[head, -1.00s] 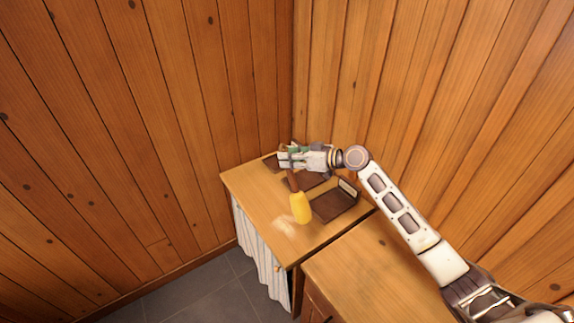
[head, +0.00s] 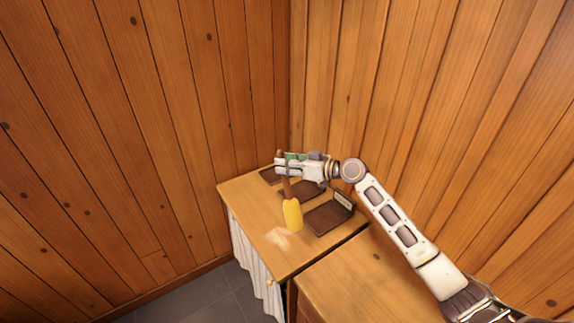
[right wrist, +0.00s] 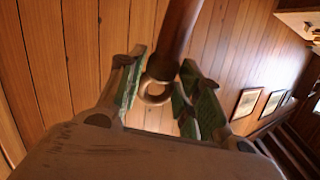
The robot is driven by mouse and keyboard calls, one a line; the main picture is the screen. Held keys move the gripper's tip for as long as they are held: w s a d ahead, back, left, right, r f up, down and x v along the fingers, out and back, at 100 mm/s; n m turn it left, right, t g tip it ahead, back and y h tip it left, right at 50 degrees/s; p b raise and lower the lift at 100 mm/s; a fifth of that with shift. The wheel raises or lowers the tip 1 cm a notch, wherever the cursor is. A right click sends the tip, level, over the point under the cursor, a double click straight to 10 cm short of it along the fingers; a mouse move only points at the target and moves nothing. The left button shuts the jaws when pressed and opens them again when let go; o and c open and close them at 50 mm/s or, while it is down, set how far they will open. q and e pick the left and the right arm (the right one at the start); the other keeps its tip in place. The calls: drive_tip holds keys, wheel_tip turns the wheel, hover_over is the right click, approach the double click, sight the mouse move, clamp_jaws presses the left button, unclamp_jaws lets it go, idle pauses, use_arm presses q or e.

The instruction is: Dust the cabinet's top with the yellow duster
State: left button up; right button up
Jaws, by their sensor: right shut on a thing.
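The yellow duster (head: 292,215) hangs head down from my right gripper (head: 284,167), which is shut on its brown handle. The handle is nearly upright, and its end sticks up above the fingers. The yellow head is just behind a pale dust patch (head: 278,238) on the cabinet's wooden top (head: 245,197). I cannot tell whether the head touches the top. In the right wrist view the brown handle (right wrist: 176,35) with a metal ring at its end lies between the green-padded fingers of my right gripper (right wrist: 163,80). My left gripper is not in view.
A dark tray (head: 328,217) with a raised end lies right of the duster. More dark flat items (head: 302,190) lie behind. Plank walls close the corner behind the cabinet. Another wooden top (head: 350,282) stands at the front right. A pale curtain (head: 243,255) hangs at the cabinet's side.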

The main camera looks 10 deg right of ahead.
drive_tip(key=shift+d, duration=0.15)
drive_tip(key=shift+f, duration=0.1)
drive_tip(key=shift+f, duration=0.1)
drive_tip(key=shift+f+b, duration=1.3)
drive_tip(key=shift+f, duration=1.05)
drive_tip(key=shift+r, duration=0.15)
